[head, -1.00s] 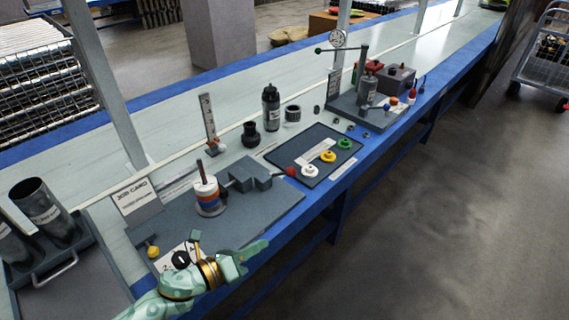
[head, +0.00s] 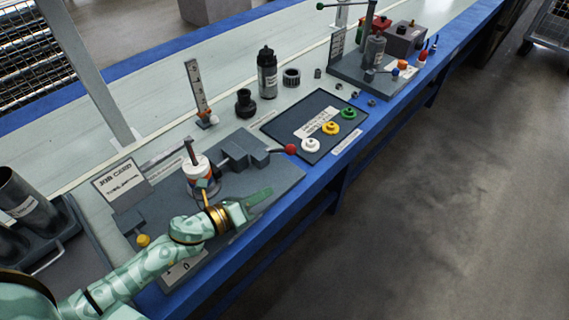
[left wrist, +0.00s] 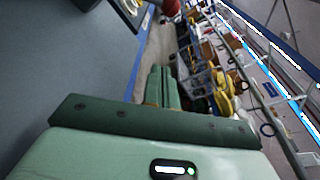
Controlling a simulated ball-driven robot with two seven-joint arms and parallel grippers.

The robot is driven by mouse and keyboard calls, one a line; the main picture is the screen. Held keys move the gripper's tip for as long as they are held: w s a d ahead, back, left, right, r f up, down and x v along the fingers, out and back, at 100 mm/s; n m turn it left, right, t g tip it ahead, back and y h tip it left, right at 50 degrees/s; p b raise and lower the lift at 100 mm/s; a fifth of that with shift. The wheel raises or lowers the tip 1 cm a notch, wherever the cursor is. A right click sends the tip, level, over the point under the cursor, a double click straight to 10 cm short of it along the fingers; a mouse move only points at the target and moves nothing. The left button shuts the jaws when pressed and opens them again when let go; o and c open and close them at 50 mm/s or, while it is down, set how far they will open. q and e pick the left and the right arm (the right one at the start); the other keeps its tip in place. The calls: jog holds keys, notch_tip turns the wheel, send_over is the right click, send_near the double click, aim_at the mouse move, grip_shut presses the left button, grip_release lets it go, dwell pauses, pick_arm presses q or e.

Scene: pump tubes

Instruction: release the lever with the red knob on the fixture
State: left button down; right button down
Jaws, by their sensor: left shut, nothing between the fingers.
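The fixture is a dark grey plate (head: 262,176) with grey blocks (head: 245,150) on it. The lever's red knob (head: 290,149) sticks out at the blocks' right end, over the plate's edge. In the left wrist view a red knob (left wrist: 171,8) shows at the top edge, beyond my fingertips. My left gripper (head: 267,193) is over the front of the plate, below and left of the knob in the head view, apart from it. Its fingers (left wrist: 163,88) are together with nothing between them. My right gripper is out of view.
A white and orange cylinder with a post (head: 199,172) stands on the plate behind my left arm. A dark tray (head: 285,130) with white, yellow and green parts lies to the right. A job card (head: 120,183) stands at left. The floor in front is clear.

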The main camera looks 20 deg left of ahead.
aim_at(281, 150)
pick_arm(q)
jog(key=b+x, duration=0.1)
jog(key=x, duration=0.6)
jog(key=shift+w+d+f, duration=0.1)
jog(key=shift+w, duration=0.15)
jog(key=shift+w+a+r+p, duration=0.15)
jog(key=shift+w+a+r, duration=0.15)
jog(key=shift+w+r, duration=0.3)
jog(key=shift+w+a+r+p, duration=0.15)
jog(key=shift+w+a+r, duration=0.1)
jog(key=shift+w+r, duration=0.3)
jog(key=shift+w+a+r, duration=0.2)
jog(key=shift+w, duration=0.1)
jog(key=shift+r, duration=0.1)
